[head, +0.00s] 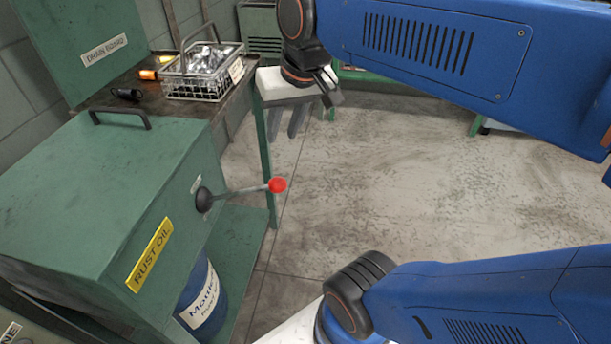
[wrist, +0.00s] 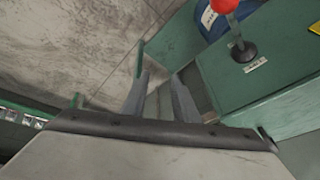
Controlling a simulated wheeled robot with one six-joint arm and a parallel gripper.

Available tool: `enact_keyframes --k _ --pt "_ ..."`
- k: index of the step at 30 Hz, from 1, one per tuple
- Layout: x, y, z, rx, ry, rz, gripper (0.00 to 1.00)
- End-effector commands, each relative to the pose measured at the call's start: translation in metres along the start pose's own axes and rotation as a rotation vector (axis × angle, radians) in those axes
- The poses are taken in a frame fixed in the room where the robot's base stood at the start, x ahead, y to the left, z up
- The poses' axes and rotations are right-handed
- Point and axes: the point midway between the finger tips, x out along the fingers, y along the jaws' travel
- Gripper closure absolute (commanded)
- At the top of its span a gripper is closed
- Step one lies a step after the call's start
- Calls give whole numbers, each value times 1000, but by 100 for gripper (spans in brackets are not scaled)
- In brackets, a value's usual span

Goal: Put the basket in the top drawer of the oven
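A wire basket (head: 202,86) with a raised handle and shiny metal parts inside stands on the dark drain board ledge, at the upper left of the head view. My gripper (head: 285,130) is to the right of the basket, past the ledge's end, with its fingers pointing down. In the wrist view my gripper (wrist: 160,77) has its two fingers apart with nothing between them. The basket does not show in the wrist view. I cannot identify the oven or its top drawer in either view.
The green rust oil cabinet (head: 110,190) has a lever with a red knob (head: 278,185) sticking out to the right. A blue drum (head: 203,300) sits below. Dark and orange items (head: 127,94) lie beside the basket. The concrete floor (head: 400,180) at right is clear.

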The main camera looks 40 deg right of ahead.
Motion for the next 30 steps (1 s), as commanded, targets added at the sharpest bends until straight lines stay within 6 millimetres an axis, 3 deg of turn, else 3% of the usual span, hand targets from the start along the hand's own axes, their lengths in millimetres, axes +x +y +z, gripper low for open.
enact_keyframes --k 3,7,12,16,20,22,30 --pt "26 12 42 -78 20 15 73" --pt "49 22 73 -146 35 26 73" --pt "63 28 92 -189 45 35 69" --pt "64 28 94 -198 46 36 69" --pt "54 25 80 -256 41 37 69" --pt "42 20 64 -333 36 39 69" --pt "-25 -7 -29 -802 -4 48 69"
